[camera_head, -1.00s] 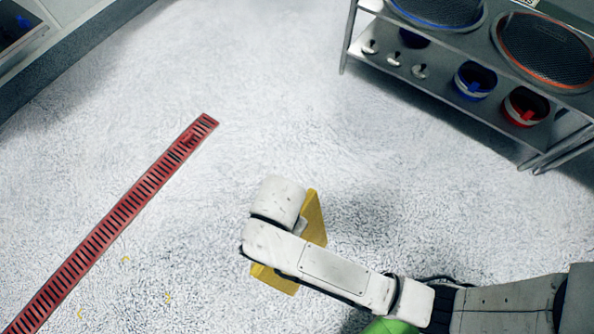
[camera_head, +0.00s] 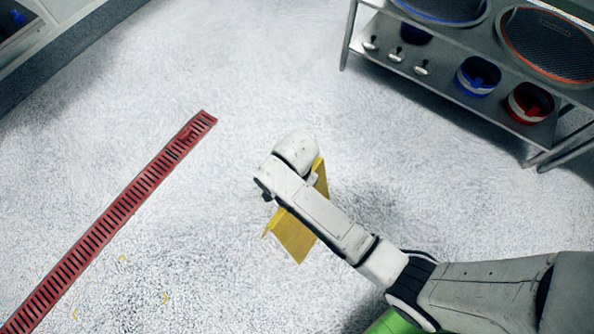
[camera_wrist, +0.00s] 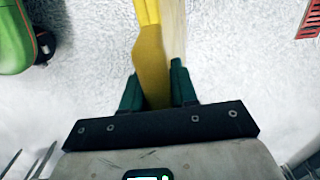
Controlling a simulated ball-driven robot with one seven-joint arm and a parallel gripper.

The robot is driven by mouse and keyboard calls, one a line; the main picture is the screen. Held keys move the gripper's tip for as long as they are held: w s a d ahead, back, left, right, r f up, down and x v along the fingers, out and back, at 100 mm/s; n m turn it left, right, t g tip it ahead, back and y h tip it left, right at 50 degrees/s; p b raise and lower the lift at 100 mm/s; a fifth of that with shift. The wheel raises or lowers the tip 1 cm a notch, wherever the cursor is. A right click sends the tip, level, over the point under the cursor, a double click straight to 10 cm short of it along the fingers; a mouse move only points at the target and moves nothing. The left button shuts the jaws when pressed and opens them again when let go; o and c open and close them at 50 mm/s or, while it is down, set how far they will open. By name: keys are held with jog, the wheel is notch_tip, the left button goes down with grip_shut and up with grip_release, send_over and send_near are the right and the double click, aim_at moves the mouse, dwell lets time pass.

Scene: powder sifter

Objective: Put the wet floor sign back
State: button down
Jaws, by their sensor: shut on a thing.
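The yellow wet floor sign (camera_head: 293,236) shows in the head view below and beside my arm, partly hidden by the wrist and forearm. In the wrist view the sign (camera_wrist: 152,62) runs up from between the two green fingers of my gripper (camera_wrist: 157,90). The gripper is shut on it. The fingertips are hidden behind my arm in the head view. Small yellow marks (camera_head: 122,259) lie on the floor at the lower left, apart from the sign.
A red slotted floor drain (camera_head: 110,222) runs diagonally at the left. A metal shelf (camera_head: 455,104) at the upper right holds sieves, a blue container (camera_head: 477,78) and a red container (camera_head: 529,103).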

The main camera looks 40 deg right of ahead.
jog(key=shift+w+d+f+b, duration=0.15)
jog(key=shift+f+b, duration=0.2)
jog(key=shift+f, duration=1.45)
jog(key=c, duration=0.9)
grip_release()
notch_tip(320, 180, up, 12)
jog(key=p, duration=0.3)
jog(key=s+d+r+n, duration=0.1)
jog(key=s+d+n, duration=0.1)
jog(key=s+n, duration=0.2)
jog(key=s+d+r+n, duration=0.2)
jog(key=s+d+n, duration=0.1)
jog(key=s+n, duration=0.2)
jog(key=s+d+r+n+t, duration=0.1)
jog(key=s+d+n, duration=0.1)
jog(key=s+n, duration=0.3)
jog(key=shift+s+d+r, duration=0.1)
jog(key=shift+s+d, duration=0.1)
jog(key=shift+s, duration=0.45)
jog(key=shift+s+d+r, duration=0.1)
jog(key=shift+s+d, duration=0.1)
jog(key=shift+s, duration=0.45)
